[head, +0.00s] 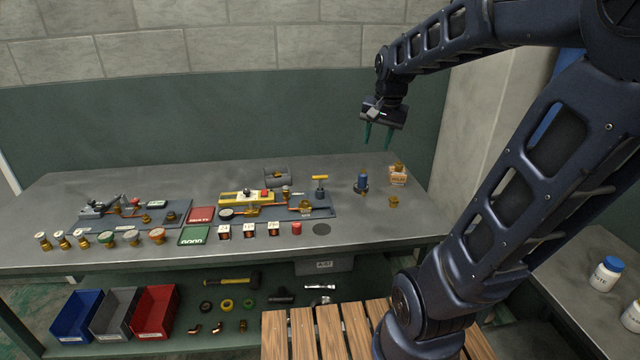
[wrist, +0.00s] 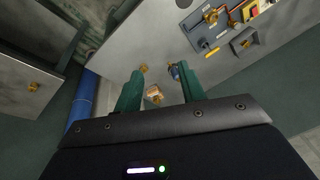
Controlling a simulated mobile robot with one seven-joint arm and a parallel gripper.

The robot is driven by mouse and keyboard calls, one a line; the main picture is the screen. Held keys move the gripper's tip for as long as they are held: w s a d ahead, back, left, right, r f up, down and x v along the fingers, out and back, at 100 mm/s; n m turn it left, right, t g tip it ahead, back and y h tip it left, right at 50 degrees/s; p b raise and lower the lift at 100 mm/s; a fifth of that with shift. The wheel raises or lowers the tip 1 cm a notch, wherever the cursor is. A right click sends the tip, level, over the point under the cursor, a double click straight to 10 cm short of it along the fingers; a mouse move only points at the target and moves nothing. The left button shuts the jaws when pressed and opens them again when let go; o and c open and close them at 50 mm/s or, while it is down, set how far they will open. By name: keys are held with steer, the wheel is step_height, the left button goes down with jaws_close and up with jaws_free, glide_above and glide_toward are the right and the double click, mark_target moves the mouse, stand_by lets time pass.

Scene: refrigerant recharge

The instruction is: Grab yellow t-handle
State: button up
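The yellow t-handle (head: 319,178) stands upright on a dark post at the right end of the grey-blue fixture plate (head: 322,212) on the bench. Its yellow bar also shows in the wrist view (wrist: 212,52), right of my fingers. My gripper (head: 378,136) hangs above the bench's back right part, up and to the right of the t-handle and well apart from it. Its two green fingers point down and are spread, with nothing held between them. In the wrist view my gripper (wrist: 158,74) also shows its fingers apart.
A blue bottle-like part with a brass top (head: 361,182) stands right of the t-handle. Brass pieces (head: 393,201) and a small orange-and-white box (head: 398,178) sit farther right. A grey holder (head: 278,177) is behind the plate. A dark round disc (head: 321,229) lies in front.

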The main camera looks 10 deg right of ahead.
steer(key=w+a+f+m, duration=0.2)
steer(key=w+m, duration=0.1)
steer(key=w, duration=0.6)
steer(key=m+g, duration=0.3)
steer(key=m, duration=0.7)
glide_toward(320, 179)
steer(key=shift+w+d+f+h, duration=0.2)
steer(key=shift+w+f+h, duration=0.15)
steer(key=shift+w, duration=0.25)
steer(key=shift+w+a+f, duration=0.15)
steer(key=shift+w+f, duration=0.05)
steer(key=shift+f, duration=0.25)
step_height(320, 179, down, 5)
steer(key=shift+f, duration=0.2)
steer(key=shift+s+a+f, duration=0.15)
steer(key=shift+f, duration=1.1)
steer(key=shift+s+a+f, duration=0.1)
steer(key=shift+s+f, duration=0.05)
steer(key=shift+f, duration=1.15)
steer(key=shift+c, duration=0.4)
jaws_close()
